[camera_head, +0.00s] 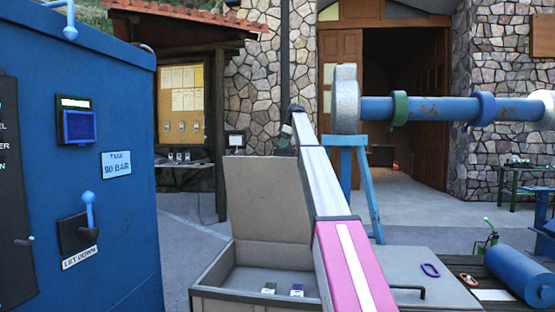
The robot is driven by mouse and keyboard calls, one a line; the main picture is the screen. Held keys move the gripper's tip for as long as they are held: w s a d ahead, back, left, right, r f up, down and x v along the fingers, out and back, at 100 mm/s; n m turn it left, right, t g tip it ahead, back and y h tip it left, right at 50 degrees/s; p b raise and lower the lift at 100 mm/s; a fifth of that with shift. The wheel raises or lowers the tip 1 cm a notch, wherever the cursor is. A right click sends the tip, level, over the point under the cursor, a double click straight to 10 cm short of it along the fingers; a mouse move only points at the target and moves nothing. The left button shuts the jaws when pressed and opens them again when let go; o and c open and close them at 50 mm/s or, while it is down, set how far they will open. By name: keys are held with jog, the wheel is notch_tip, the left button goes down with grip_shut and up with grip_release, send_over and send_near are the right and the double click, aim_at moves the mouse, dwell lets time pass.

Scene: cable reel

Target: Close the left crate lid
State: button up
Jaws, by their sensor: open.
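The left crate (212,276) is a grey box low in the middle of the view. Its lid (265,200) stands open, nearly upright along the back edge. Two small items, one green-marked and one purple-marked, lie inside. My pink and white arm crosses in front of the crate's right side and hides part of it and of the lid's right edge. My gripper (284,146) is small and dark at the far end of the arm, by the lid's top edge. It is open and holds nothing that I can see. I cannot tell whether it touches the lid.
A closed grey lid (395,265) with a black handle and a purple ring lies to the right. A blue cabinet (120,230) fills the left side. A blue reel shaft (440,110) spans the upper right on a blue stand (372,195). A blue cylinder (515,275) lies at lower right.

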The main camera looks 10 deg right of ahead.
jog(key=x, duration=0.8)
jog(key=shift+r, duration=0.1)
grip_shut()
